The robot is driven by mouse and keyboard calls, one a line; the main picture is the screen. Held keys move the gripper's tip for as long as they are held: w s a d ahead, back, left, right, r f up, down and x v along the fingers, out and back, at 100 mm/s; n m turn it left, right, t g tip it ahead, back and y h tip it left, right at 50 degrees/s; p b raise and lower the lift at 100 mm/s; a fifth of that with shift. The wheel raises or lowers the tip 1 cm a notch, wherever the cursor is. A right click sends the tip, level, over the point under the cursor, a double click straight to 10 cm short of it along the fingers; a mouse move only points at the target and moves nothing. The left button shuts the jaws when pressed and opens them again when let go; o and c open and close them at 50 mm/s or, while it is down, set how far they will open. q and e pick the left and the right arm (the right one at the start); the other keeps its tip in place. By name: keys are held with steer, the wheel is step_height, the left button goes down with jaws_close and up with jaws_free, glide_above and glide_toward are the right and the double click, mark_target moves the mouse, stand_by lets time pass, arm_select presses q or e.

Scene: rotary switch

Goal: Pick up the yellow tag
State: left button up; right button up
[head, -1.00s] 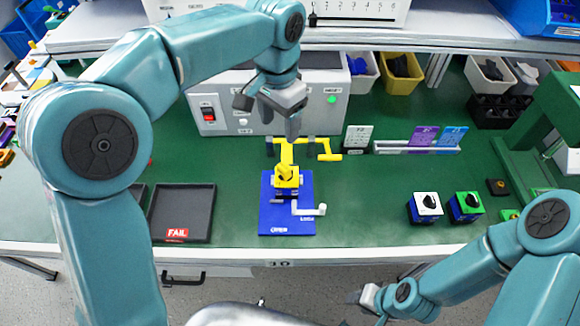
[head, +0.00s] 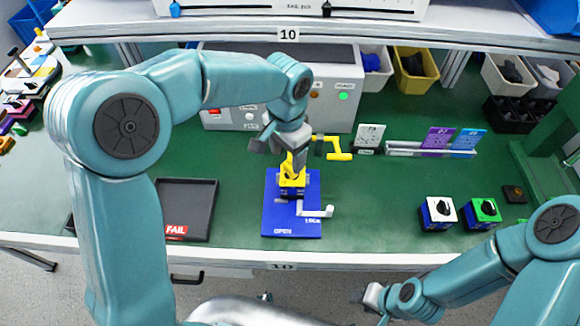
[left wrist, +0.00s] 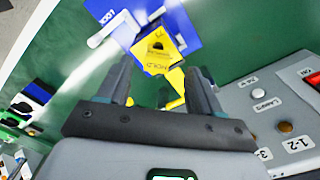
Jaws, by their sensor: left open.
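A yellow piece with dark lettering (left wrist: 160,66) shows in the left wrist view, by the yellow-faced switch on the blue fixture. In the head view the yellow piece (head: 292,175) stands on the blue base plate (head: 277,222), partly behind my gripper. I cannot clearly separate the tag from the switch. My left gripper (head: 284,153) is open just above and behind it, pointing down. In the left wrist view its fingers (left wrist: 160,82) are apart, with yellow parts beyond the gap and nothing held. My right gripper (head: 371,298) is at the table's front edge; its jaws are unclear.
A yellow handle (head: 335,155) stands behind the fixture, right of my gripper. A grey control box (head: 325,110) is behind. A black FAIL tray (head: 187,205) lies left. White-faced (head: 438,212) and green-faced (head: 483,212) switches stand right. A rack holds a purple tag (head: 438,138) and others.

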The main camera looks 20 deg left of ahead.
mark_target(289, 165)
arm_select(q)
steer(key=f, duration=0.5)
steer(key=shift+w+d+p, duration=0.1)
steer(key=shift+d+p, duration=0.15)
steer(key=shift+p, duration=0.05)
steer(key=shift+a+f, duration=0.1)
steer(key=shift+s, duration=0.2)
steer(key=shift+w, duration=0.15)
steer(key=c, duration=0.9)
steer(key=shift+c, duration=0.7)
